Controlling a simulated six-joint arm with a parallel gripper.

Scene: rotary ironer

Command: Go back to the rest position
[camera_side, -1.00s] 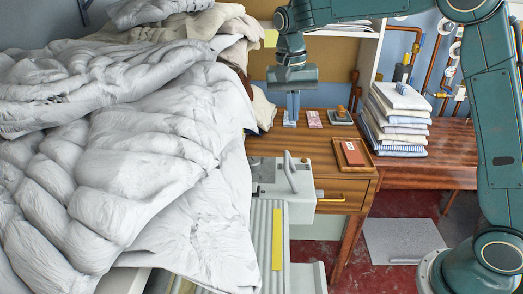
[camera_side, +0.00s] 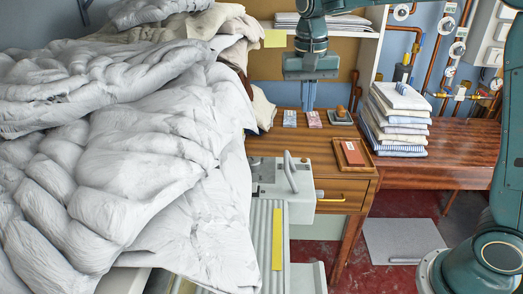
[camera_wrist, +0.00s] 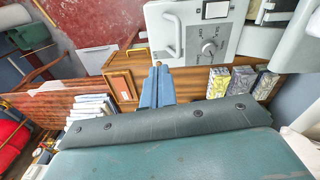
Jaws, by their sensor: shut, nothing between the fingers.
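My gripper (camera_side: 309,106) hangs pointing down above the back of the wooden desk (camera_side: 275,146) in the side view. Its blue fingers are together with nothing between them. In the wrist view the closed fingertips (camera_wrist: 158,66) point toward the grey ironer. No object is held. In the side view the fingertips appear just behind two small boxes, a left one (camera_side: 290,118) and a right one (camera_side: 314,119). I cannot tell the exact height of the tips over the desk.
The ironer (camera_side: 270,178) with its raised handle stands in front of the desk. A brown tray (camera_side: 352,153) and a stamp on a pad (camera_side: 341,117) lie on the desk. A folded linen stack (camera_side: 397,120) stands right. A large white duvet pile (camera_side: 110,170) fills the left.

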